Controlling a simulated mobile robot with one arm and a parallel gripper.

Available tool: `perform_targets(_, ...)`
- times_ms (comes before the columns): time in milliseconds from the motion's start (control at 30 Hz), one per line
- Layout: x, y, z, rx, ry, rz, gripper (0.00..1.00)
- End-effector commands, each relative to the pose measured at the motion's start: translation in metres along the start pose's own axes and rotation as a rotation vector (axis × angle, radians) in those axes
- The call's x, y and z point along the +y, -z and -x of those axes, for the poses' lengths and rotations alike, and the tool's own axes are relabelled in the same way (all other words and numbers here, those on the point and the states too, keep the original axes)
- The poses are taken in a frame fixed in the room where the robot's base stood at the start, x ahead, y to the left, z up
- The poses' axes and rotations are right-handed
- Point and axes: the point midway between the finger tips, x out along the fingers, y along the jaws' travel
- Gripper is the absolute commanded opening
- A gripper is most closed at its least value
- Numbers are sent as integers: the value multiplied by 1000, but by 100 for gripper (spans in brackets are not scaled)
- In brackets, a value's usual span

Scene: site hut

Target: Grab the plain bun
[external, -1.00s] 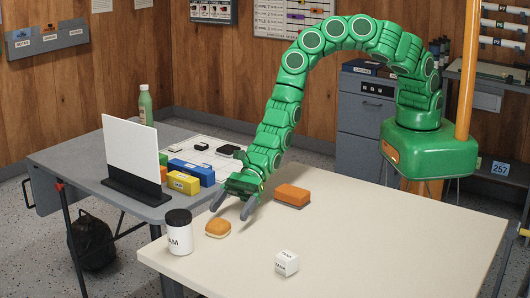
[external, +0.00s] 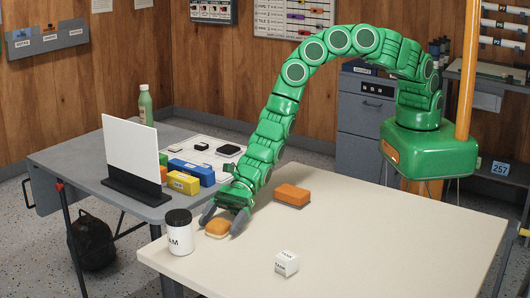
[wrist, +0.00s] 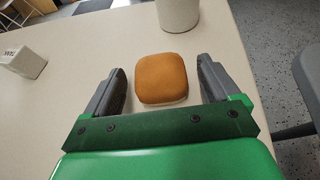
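The plain bun (external: 217,228) is a small orange-brown rounded block with a pale underside, lying on the cream table next to the white jar. In the wrist view the bun (wrist: 160,77) sits between the two fingers, with a gap on each side. My gripper (external: 222,222) is low over the table, with one finger on each side of the bun. It is open, and in the wrist view my gripper (wrist: 162,85) shows both grey fingers apart from the bun.
A white jar with a black lid (external: 180,232) stands just left of the bun. An orange-brown block (external: 292,195) lies to the right, and a white labelled cube (external: 287,262) sits nearer the front. The right part of the cream table (external: 400,235) is clear.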

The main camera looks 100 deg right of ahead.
Motion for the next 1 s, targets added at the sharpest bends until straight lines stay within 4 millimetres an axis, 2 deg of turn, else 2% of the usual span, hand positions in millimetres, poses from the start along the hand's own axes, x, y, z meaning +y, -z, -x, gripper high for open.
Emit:
perform_targets(33, 0, 0, 0, 0, 0, 0, 82)
perform_targets(300, 0, 0, 0, 0, 0, 0, 40)
perform_targets(367, 0, 0, 0, 0, 0, 0, 33)
perform_targets(733, 0, -6, 2, -1, 0, 0, 33)
perform_targets(1000, 1, -33, 14, -5, -1, -1, 33)
